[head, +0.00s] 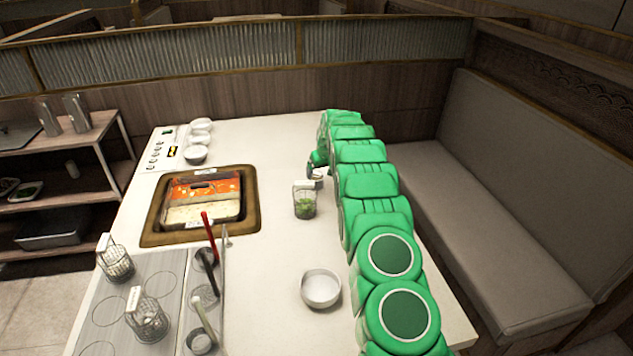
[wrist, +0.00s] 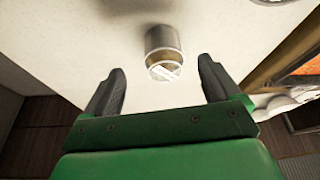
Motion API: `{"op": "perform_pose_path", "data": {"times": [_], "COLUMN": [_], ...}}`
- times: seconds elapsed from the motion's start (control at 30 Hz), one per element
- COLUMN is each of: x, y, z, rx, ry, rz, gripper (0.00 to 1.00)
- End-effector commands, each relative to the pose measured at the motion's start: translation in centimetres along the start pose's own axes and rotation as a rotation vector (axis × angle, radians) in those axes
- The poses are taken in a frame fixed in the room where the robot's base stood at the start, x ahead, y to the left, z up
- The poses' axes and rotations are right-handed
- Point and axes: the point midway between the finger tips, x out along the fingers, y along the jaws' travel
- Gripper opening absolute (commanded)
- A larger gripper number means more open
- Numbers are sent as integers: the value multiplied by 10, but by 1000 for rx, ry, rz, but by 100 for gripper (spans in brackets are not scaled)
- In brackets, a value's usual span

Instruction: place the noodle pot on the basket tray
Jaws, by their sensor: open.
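A small pot with a pale label and a grey and brownish wall, apparently the noodle pot (wrist: 164,42), stands on the white table in the wrist view. It lies ahead of my gripper (wrist: 162,75), between the lines of its two spread fingers, and the fingers do not grip it. In the head view my gripper (head: 314,164) is at the far right of the table, and the pot (head: 318,174) is partly hidden beside it. The basket tray (head: 168,285) is the grey panel with round marks at the near left. Wire baskets (head: 150,320) with white tags stand on it.
A clear pot with green contents (head: 305,206) stands nearer, close to the arm. A white bowl (head: 321,289) is at the near right. A divided hot pot (head: 205,200) sits at the left. Ladles (head: 209,235) stand upright beside the tray. The table centre is clear.

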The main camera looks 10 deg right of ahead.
Motion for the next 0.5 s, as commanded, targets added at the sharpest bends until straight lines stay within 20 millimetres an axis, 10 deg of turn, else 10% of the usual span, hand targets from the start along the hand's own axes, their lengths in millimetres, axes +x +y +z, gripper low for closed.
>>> {"op": "perform_pose_path", "data": {"times": [0.5], "x": [25], "y": [0], "z": [-2], "rx": [0], "ry": [3], "rz": [1], "gripper": [90]}}
